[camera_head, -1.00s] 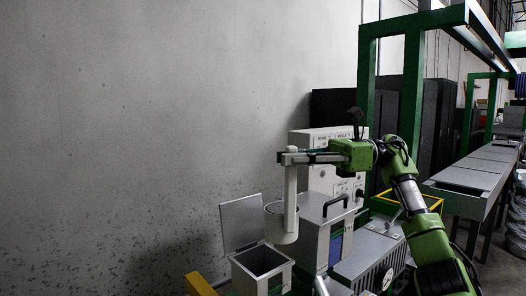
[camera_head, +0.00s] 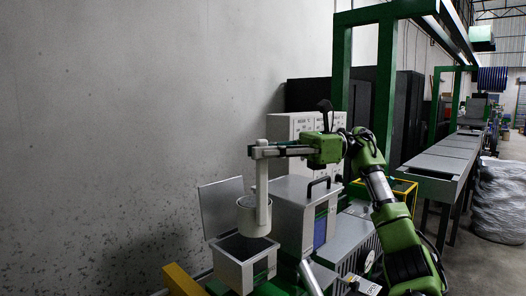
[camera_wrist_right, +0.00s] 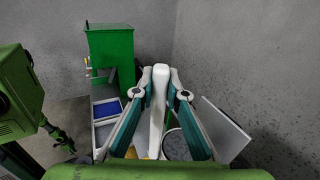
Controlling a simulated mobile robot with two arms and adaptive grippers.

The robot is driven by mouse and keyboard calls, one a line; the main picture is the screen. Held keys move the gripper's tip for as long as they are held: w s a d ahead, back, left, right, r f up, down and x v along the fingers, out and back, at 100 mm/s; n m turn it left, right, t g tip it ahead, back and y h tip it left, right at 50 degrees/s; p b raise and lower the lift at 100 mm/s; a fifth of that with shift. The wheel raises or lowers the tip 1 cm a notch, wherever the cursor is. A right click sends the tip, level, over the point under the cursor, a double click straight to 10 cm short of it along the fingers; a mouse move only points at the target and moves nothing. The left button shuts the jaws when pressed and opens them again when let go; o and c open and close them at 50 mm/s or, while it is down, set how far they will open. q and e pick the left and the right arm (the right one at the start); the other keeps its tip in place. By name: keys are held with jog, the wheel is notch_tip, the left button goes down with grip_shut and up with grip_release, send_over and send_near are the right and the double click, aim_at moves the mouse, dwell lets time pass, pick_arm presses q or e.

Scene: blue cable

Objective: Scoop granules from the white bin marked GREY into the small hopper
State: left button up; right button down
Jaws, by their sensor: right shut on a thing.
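My right gripper (camera_head: 264,152) is shut on the upright white handle of a scoop (camera_head: 262,190). The scoop's round cup (camera_head: 254,218) hangs low, above and slightly right of the small hopper's opening in the head view. In the right wrist view the handle (camera_wrist_right: 158,100) is between my two fingers, and the lid (camera_wrist_right: 226,130) is to the right. I cannot make out a bin marked GREY.
A grey metal housing with a black handle (camera_head: 300,215) stands just right of the hopper. A white control panel (camera_head: 300,128) is behind it. A yellow bar (camera_head: 182,281) is at the lower left. The wrist view shows a green cabinet (camera_wrist_right: 110,48) and a white tray with blue inside (camera_wrist_right: 106,110).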

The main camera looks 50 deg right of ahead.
jog(key=w+a+f+n+g+h+p, duration=0.1)
jog(key=a+f+n+g+h+p, duration=0.1)
jog(key=a+f+h+p, duration=0.3)
jog(key=a+f+n+g+h+p, duration=0.1)
jog(key=a+f+n+h+p, duration=0.2)
jog(key=a, duration=0.4)
jog(key=a+f+g+h+p, duration=0.1)
jog(key=a+f+h+p, duration=0.2)
jog(key=f+h+p, duration=0.6)
jog(key=shift+w+a+f+n+g+p, duration=0.3)
jog(key=shift+f+p, duration=0.5)
jog(key=shift+f, duration=0.7)
jog(key=shift+s+d, duration=0.1)
